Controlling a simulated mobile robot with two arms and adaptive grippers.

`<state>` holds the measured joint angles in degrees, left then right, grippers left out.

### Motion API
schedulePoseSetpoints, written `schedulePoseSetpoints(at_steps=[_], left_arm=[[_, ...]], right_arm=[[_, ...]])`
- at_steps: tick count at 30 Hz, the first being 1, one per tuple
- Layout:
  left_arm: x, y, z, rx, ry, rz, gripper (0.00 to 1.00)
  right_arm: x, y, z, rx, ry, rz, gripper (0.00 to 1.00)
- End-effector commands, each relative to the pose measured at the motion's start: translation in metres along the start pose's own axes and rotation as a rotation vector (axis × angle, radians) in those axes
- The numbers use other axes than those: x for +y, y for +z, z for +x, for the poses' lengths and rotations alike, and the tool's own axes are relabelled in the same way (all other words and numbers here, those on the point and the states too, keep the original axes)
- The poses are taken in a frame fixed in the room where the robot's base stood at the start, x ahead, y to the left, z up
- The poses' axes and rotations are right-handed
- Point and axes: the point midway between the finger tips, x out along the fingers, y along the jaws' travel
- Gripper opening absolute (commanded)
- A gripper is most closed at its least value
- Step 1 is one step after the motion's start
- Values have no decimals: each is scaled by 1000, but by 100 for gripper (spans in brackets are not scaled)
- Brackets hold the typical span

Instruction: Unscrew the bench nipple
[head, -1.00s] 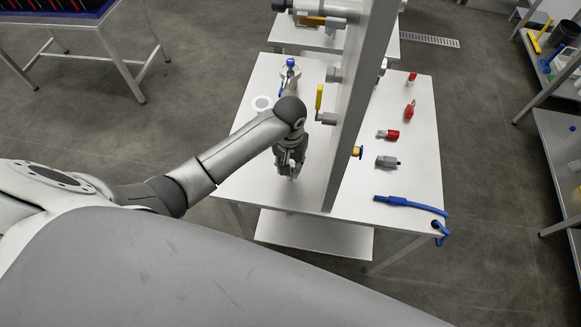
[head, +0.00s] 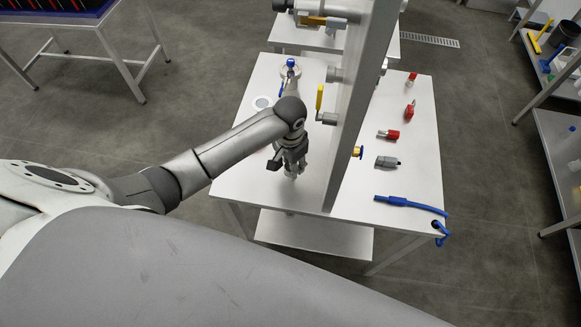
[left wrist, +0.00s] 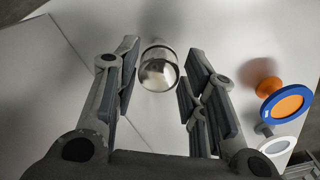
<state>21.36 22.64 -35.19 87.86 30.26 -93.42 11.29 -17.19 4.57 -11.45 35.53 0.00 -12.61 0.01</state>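The bench nipple is a short, shiny metal cylinder (left wrist: 158,70), seen nearly end-on in the left wrist view. It lies between my left gripper's fingers, with a visible gap on each side. In the head view my left gripper (head: 289,164) is low over the white bench (head: 240,172), and a small pale metal end (head: 291,178), likely the nipple, shows just below it. The left wrist view shows the same gripper (left wrist: 160,62) open, pads apart. The nipple's lower part is hidden. My right gripper is not in view.
An upright grey panel (head: 352,130) with a yellow-handled valve (head: 319,98) stands close right of the gripper. The left wrist view shows a blue-rimmed orange disc (left wrist: 287,104).

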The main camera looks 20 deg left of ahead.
Motion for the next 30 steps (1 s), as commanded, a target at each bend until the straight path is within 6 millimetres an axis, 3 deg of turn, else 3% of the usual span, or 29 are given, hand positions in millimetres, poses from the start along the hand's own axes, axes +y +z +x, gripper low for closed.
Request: schedulePoseSetpoints(at_steps=[5, 15, 23, 30], left_arm=[[-1, -1, 0, 1, -2, 70, 39], [-1, -1, 0, 1, -3, 436, 39], [0, -1, 0, 0, -2, 569, 39], [0, -1, 0, 0, -3, 850, 39]], right_arm=[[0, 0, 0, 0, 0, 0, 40], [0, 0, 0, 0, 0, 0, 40], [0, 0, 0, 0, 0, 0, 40], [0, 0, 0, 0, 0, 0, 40]])
